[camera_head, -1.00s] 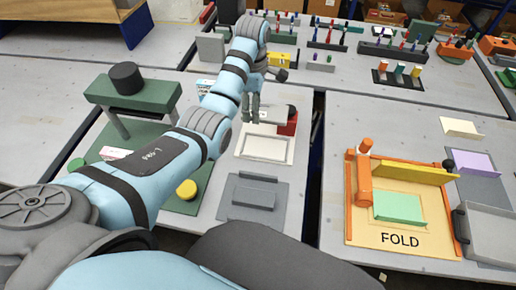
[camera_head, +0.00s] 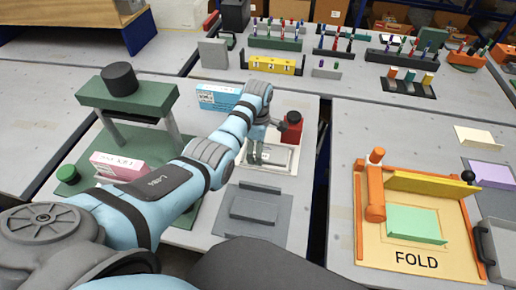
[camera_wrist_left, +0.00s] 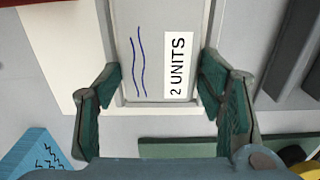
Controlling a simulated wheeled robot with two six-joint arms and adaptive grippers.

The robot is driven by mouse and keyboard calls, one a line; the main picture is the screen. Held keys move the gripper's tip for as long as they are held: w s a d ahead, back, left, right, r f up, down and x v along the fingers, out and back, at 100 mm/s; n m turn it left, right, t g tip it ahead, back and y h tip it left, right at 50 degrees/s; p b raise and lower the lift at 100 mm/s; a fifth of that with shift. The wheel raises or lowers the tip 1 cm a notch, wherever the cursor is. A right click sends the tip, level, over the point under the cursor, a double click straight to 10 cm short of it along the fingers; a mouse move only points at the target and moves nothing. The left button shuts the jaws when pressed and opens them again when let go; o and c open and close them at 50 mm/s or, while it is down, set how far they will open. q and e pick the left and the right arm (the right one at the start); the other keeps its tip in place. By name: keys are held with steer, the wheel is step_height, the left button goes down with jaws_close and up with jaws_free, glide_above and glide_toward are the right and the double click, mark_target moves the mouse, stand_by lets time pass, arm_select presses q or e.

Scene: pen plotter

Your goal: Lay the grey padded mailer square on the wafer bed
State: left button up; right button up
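The grey padded mailer (camera_wrist_left: 150,60) carries a white "2 UNITS" label and two wavy blue lines in the left wrist view. It shows as a pale patch by the fingers in the head view (camera_head: 279,153). My left gripper (camera_wrist_left: 162,80) has a finger against each long side of the mailer; it also shows in the head view (camera_head: 266,154). The pale rimmed frame, seemingly the wafer bed (camera_head: 289,170), lies under the mailer. The mailer looks roughly square to it; whether it touches the bed I cannot tell. My right gripper is not in view.
A red block with a dark knob (camera_head: 291,130) stands at the bed's far right. A grey stepped fixture (camera_head: 256,205) is in front. A blue box (camera_head: 218,97) lies behind my arm, and a pink box (camera_head: 118,165) at left. The orange FOLD station (camera_head: 415,215) is across a gap.

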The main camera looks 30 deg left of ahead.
arm_select(q)
steer(key=shift+o, duration=1)
step_height(320, 180, up, 12)
steer(key=p, duration=0.3)
steer(key=shift+r, duration=0.1)
